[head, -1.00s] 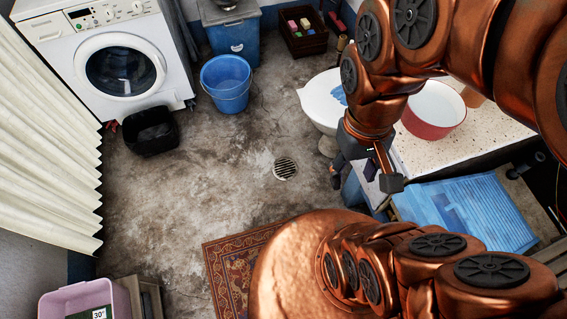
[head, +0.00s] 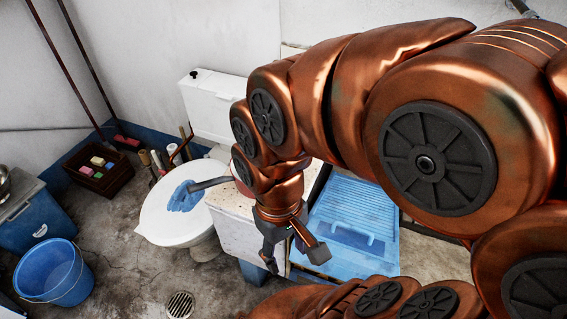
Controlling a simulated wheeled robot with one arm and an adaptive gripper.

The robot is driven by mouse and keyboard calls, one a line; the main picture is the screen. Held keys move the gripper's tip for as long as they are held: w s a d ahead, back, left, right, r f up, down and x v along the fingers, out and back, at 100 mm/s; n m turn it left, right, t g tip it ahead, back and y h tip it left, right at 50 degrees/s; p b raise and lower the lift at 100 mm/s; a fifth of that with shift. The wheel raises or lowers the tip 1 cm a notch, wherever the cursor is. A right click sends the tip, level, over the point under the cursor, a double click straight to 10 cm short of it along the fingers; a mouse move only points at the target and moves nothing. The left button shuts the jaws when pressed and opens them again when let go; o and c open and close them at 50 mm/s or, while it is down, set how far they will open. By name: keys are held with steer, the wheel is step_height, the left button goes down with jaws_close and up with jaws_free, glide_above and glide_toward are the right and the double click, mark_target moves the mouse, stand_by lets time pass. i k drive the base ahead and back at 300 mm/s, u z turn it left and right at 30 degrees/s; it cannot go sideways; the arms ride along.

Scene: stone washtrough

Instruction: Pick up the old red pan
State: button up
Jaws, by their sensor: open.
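The old red pan is mostly hidden behind my arm in the head view. Only its grey handle (head: 209,183) and a sliver of red side (head: 238,176) show, at the left end of the speckled stone top (head: 240,228). The handle points left, over the edge of the stone. My gripper (head: 294,259) hangs pointing down in front of the stone top, right of and nearer than the handle. Its fingers are apart, with nothing seen between them, and it is clear of the visible parts of the pan.
A white toilet (head: 165,222) with a blue glove (head: 186,196) on its lid stands left of the stone top. A blue ribbed panel (head: 352,225) lies right of my gripper.

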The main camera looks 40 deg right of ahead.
mark_target(191, 189)
steer(key=z, duration=0.5)
steer(key=k, duration=0.5)
steer(key=u, duration=2.2)
steer(key=i, duration=1.9)
steer(key=z, duration=2.9)
